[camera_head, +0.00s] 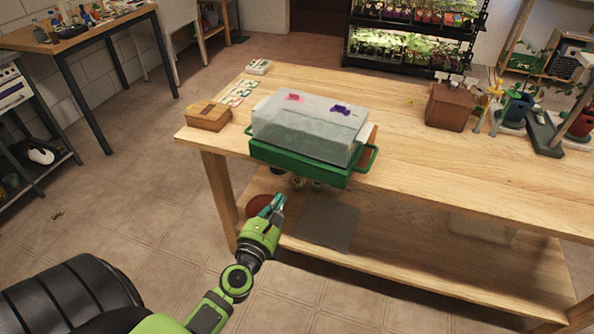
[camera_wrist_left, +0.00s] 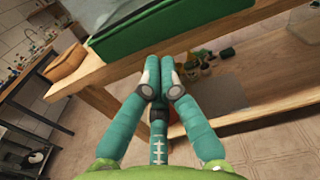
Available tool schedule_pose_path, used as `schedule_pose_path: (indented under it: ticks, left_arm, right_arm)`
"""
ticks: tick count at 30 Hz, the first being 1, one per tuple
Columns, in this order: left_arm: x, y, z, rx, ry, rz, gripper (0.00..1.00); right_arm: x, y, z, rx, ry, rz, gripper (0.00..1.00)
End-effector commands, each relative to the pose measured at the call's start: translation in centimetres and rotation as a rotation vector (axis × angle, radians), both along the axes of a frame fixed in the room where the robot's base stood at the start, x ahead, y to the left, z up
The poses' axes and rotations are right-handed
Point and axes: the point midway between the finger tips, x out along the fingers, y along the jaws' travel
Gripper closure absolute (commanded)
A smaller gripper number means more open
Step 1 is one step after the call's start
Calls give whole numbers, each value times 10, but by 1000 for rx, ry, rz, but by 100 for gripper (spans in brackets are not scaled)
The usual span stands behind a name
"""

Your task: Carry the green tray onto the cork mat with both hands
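The green tray (camera_head: 298,164) sits near the front edge of the wooden table, with a clear lid (camera_head: 305,138) over it and a handle at each end. Its green wall also shows at the top of the left wrist view (camera_wrist_left: 150,40). A brown patch (camera_head: 372,136), possibly the cork mat, shows behind the tray's right end; the tray hides most of it. My left gripper (camera_head: 275,201) is in front of and below the tray, apart from it. Its fingertips meet in the left wrist view (camera_wrist_left: 160,62), with nothing between them. My right gripper is out of view.
A cardboard box (camera_head: 208,116) stands left of the tray, with cards (camera_head: 240,92) behind it. A brown box (camera_head: 449,106) and potted plants (camera_head: 515,108) stand at the right. The tabletop (camera_head: 430,165) right of the tray is clear. A lower shelf (camera_head: 400,245) runs underneath.

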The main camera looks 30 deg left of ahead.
Motion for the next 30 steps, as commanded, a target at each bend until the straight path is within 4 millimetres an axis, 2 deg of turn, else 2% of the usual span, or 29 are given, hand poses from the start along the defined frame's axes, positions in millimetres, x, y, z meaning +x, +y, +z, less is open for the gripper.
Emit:
schedule_pose_path:
  ticks: [3,9,15,21,30]
  left_arm:
    - [26,6,4,3,-2,0,100]
    - [68,16,2,4,-1,-1,100]
    - [98,23,0,5,1,-2,100]
    - [110,26,0,5,1,-1,100]
    - [111,26,0,4,2,-1,100]
  right_arm:
    - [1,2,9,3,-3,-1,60]
    - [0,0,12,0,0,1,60]
    - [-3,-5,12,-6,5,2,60]
    - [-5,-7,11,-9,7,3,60]
    - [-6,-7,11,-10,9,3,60]
